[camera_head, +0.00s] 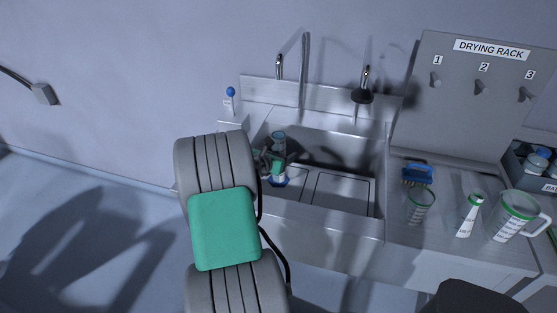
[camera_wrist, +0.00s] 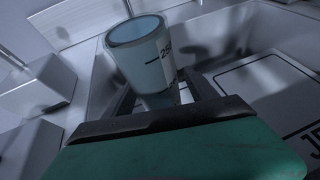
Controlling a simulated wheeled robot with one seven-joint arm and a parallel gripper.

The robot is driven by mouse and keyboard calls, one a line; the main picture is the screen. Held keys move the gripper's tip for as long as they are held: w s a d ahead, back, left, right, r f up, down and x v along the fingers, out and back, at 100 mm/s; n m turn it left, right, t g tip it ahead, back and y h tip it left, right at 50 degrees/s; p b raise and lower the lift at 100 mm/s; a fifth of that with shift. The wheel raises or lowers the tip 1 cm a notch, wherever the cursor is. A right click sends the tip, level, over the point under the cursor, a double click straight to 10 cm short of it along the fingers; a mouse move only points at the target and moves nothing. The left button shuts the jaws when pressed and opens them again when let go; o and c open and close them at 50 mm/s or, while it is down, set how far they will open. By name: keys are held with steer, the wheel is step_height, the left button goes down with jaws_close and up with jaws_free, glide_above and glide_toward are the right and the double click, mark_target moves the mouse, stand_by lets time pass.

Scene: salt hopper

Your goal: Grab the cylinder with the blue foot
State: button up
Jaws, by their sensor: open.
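The clear cylinder (camera_head: 279,137) stands in the left part of the sink, with its blue foot (camera_head: 279,183) showing below my gripper. In the wrist view the cylinder (camera_wrist: 140,50) shows its open rim and dark graduation marks, and appears tilted. My gripper (camera_head: 275,163) is down in the sink at the cylinder. In the wrist view its open fingers (camera_wrist: 162,92) reach to either side of the cylinder's body. The lower body and foot are hidden there by the gripper's green housing. Whether either finger touches the cylinder I cannot tell.
The sink (camera_head: 352,153) has steel walls close around my gripper, with taps (camera_head: 304,70) behind.

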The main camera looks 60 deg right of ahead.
steer(key=shift+d+f, duration=0.2)
steer(key=shift+d, duration=0.25)
steer(key=shift+c, duration=0.5)
jaws_close()
steer(key=shift+r, duration=0.1)
